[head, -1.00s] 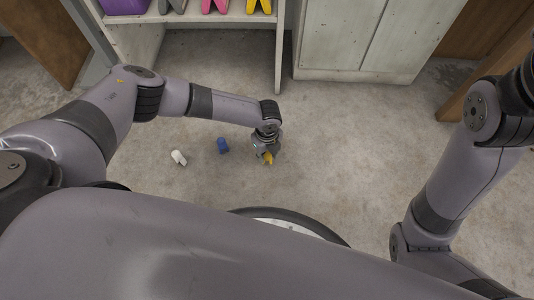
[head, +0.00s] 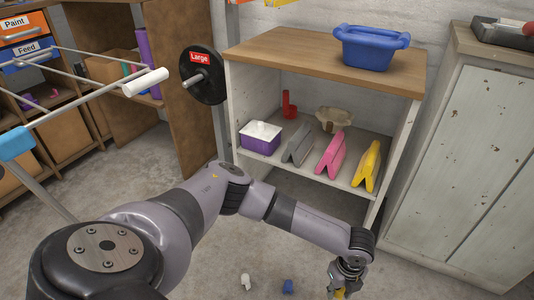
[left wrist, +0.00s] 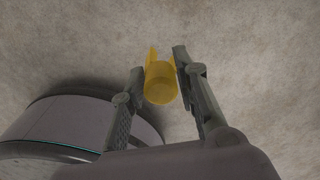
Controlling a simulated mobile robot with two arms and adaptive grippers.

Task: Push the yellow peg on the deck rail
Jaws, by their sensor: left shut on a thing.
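The yellow peg (left wrist: 161,84) has two prongs and sits between the fingers of my left gripper (left wrist: 158,78) in the left wrist view. That gripper is shut on it, low over the concrete floor. In the head view the left gripper (head: 344,284) is at the bottom edge, with only a bit of the yellow peg (head: 340,294) showing. My right gripper is out of view.
A white peg (head: 246,282) and a blue peg (head: 288,286) lie on the floor. An open shelf unit (head: 290,55) carries a blue basin (head: 370,47). A pale cabinet (head: 465,165) stands right. A black disc marked Large (head: 203,88) is beside the frame.

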